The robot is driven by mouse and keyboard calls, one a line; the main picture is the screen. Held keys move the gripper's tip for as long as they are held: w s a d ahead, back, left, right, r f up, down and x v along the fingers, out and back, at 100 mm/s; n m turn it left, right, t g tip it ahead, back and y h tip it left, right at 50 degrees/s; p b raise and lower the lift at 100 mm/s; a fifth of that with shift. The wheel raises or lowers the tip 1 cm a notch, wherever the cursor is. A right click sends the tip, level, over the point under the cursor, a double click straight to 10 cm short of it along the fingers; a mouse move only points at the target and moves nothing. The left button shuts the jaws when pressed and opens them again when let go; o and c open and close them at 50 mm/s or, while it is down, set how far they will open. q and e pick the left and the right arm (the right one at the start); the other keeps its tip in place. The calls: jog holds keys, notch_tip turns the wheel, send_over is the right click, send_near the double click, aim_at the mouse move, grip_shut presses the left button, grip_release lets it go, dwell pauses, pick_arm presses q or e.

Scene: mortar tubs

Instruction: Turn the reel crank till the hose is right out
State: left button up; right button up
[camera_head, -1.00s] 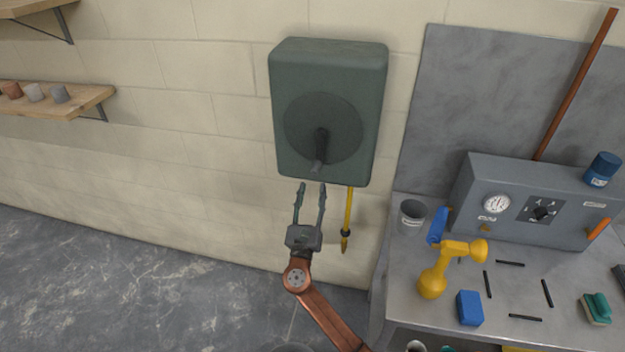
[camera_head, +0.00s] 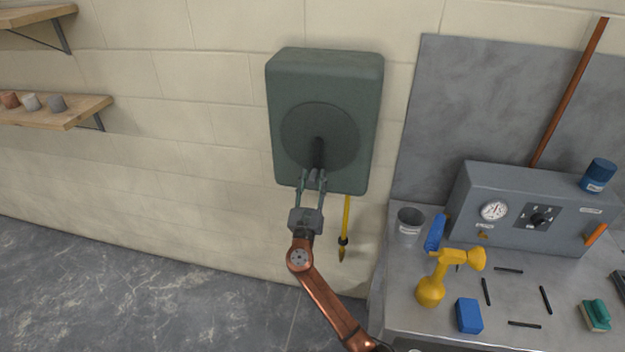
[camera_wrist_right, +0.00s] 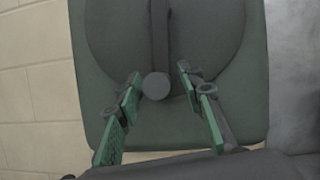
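The reel is a dark green box (camera_head: 350,90) on the block wall, with a round disc (camera_head: 298,125) on its front. Its dark crank (camera_head: 318,150) points down from the disc centre. The crank handle's round grey end (camera_wrist_right: 156,86) shows in the right wrist view. A short yellow hose (camera_head: 346,213) hangs below the reel, ending in a dark collar and nozzle (camera_head: 342,251). My right gripper (camera_head: 313,176) is open at the crank's lower end. In the right wrist view its green-padded fingers (camera_wrist_right: 159,75) stand either side of the handle, with gaps. My left gripper is out of view.
A grey workbench (camera_head: 400,290) stands at right, with a gauge box (camera_head: 520,205), a bucket (camera_head: 410,225), a yellow drill-like tool (camera_head: 432,290) and a blue block (camera_head: 469,315). Shelves (camera_head: 70,112) are at left. The floor below the reel at left is clear.

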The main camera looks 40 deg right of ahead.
grip_shut()
dwell(0.4)
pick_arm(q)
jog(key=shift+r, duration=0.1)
